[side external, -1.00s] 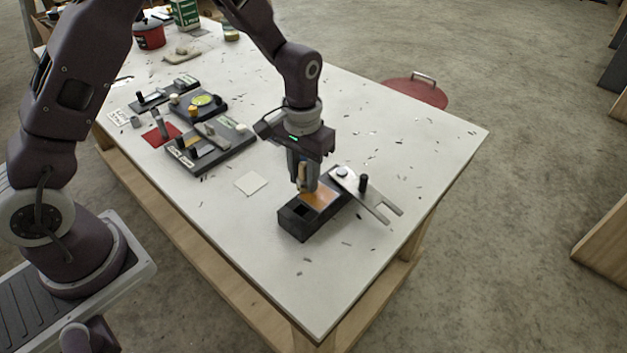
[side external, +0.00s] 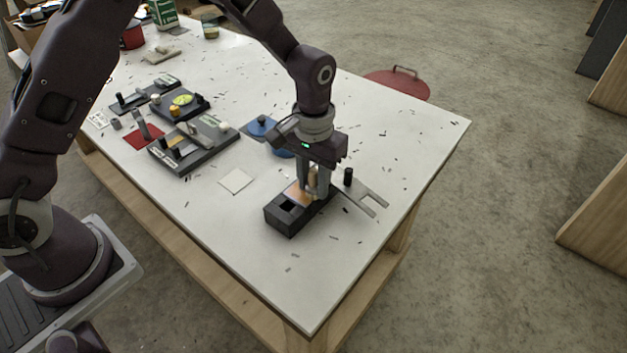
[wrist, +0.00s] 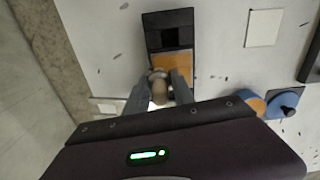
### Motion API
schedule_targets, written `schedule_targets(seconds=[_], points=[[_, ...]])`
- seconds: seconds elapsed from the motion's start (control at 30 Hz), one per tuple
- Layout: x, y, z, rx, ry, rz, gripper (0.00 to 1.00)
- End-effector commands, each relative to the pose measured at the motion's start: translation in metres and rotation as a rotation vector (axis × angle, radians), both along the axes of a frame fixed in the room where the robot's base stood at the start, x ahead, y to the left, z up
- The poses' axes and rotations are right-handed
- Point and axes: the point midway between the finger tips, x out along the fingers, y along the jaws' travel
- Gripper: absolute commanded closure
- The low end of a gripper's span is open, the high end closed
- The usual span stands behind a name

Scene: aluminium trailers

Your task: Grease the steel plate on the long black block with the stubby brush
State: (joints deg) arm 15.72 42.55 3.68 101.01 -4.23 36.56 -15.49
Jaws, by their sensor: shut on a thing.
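The long black block (side external: 283,222) lies near the table's front right part, with a square dark opening at its near end. It also shows in the wrist view (wrist: 168,18). The plate (side external: 297,191) on it has an orange-amber surface, which shows in the wrist view (wrist: 187,64) beyond the fingers. My gripper (side external: 313,194) is shut on the stubby brush (side external: 312,176), held upright over the plate's far part. The brush's rounded tan handle (wrist: 158,90) shows between the fingers in the wrist view. Its bristles are hidden, so I cannot tell whether they touch the plate.
A forked metal piece (side external: 371,199) with a black knob (side external: 348,177) sits just right of my gripper. A white square (side external: 236,181) lies left of the block. Blue round pieces (side external: 262,126) are behind the gripper. Dark fixtures (side external: 205,153) stand farther left. Dark shavings dot the table.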

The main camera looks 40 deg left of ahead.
Motion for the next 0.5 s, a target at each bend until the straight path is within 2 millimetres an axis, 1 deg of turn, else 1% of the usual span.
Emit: schedule_targets(seconds=[0.5], points=[[0.000, 0.048, 0.000, 0.000, 0.000, 0.002, 1.00]])
